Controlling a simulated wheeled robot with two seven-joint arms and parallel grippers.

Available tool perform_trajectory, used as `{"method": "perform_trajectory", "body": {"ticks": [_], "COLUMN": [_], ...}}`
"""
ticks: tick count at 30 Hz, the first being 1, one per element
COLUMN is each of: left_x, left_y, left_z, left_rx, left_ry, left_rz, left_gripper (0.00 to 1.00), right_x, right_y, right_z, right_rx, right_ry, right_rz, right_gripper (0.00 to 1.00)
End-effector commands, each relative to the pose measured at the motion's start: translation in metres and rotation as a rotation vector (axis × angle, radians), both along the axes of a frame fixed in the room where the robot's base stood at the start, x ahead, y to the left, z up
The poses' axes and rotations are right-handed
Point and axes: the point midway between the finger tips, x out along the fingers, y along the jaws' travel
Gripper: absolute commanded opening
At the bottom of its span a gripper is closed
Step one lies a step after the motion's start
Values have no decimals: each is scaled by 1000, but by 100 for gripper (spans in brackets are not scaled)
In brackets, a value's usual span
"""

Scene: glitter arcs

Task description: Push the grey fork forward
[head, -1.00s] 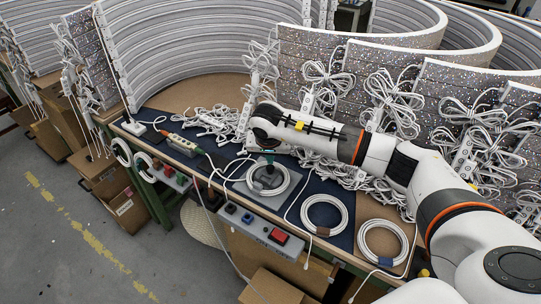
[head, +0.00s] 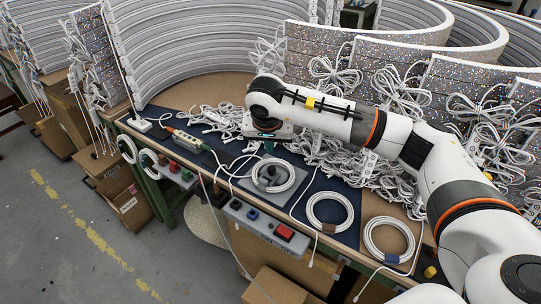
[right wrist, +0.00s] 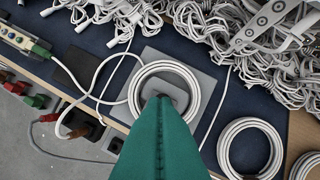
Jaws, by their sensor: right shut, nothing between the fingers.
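No plainly fork-shaped thing can be made out. A small dark grey piece (right wrist: 180,88) lies inside a white cable coil (right wrist: 137,88) on a light grey square plate (right wrist: 150,56); whether it is the grey fork I cannot tell. In the head view the coil (head: 291,184) lies on the bench below my right gripper (head: 269,150). The gripper is shut and empty, pointing down. In the right wrist view its teal fingers (right wrist: 163,98) cover the near part of the coil's middle. Contact cannot be told. My left gripper is out of view.
Two more cable coils (head: 330,226) (head: 388,254) lie to the right on the bench. Tangled white cables (head: 225,117) lie behind, before curved glittering panels (head: 390,85). A grey control box (head: 262,229) with a red switch is at the front edge. A power strip (head: 186,140) lies left.

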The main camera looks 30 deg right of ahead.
Motion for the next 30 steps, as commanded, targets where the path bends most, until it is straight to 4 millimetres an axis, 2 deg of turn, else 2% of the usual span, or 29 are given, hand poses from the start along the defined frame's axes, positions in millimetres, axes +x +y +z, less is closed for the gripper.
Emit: {"method": "perform_trajectory", "body": {"ticks": [4,9,30], "left_x": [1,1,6], "left_y": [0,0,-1], "left_z": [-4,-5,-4], "left_rx": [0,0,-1], "left_ry": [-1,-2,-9], "left_rz": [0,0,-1], "left_gripper": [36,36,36], "right_x": [-6,-11,-11], "right_y": [5,7,8], "right_z": [23,36,38], "right_rx": [0,1,1], "right_ry": [-4,-2,-1], "right_rz": [1,-1,-1], "right_gripper": [0,0,0]}}
